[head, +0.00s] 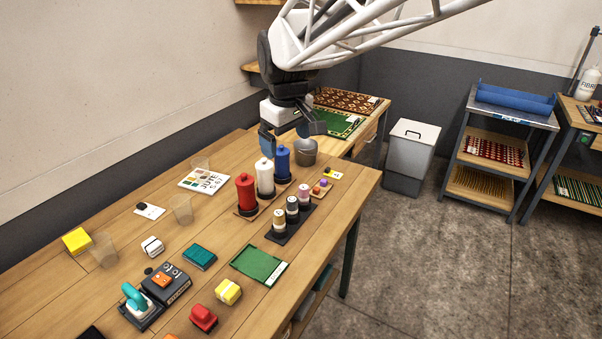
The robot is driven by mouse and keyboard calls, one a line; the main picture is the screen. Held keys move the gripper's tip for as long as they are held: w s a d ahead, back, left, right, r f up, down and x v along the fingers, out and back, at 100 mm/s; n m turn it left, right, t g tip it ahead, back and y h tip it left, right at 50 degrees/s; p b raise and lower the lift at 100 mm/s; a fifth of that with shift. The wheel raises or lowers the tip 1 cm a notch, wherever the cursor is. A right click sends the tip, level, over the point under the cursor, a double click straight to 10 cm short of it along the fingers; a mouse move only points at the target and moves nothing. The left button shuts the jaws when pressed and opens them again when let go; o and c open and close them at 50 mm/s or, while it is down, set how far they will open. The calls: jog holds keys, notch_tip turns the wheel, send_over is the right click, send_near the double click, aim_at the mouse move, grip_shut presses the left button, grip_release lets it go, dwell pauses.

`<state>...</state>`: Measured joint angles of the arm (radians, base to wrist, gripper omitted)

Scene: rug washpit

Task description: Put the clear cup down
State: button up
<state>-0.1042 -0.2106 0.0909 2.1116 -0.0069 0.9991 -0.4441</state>
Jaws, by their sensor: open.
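Three clear cups stand on the wooden table: one near the middle (182,209), one at the left (103,249) and a faint one at the back by the wall (200,165). All look upright. I cannot tell which one the task means. My gripper (290,138) is open, fingers pointing down, above the far part of the table near the blue spool. No cup shows between its fingers. It is apart from all three cups, to their right.
Red (245,193), white (265,177) and blue (283,162) thread spools stand below and near my gripper, with a grey bucket (305,152) beside them. Smaller spools (292,210) stand in front.

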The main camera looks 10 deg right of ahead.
jog(key=s+d+f+m, duration=0.2)
jog(key=s, duration=0.6)
jog(key=s+d+f+m, duration=0.2)
jog(key=s, duration=0.7)
jog(key=s+d+f+m, duration=0.2)
jog(key=s+f, duration=0.1)
jog(key=s, duration=0.5)
jog(key=shift+s+m+t, duration=0.3)
jog(key=shift+t, duration=0.1)
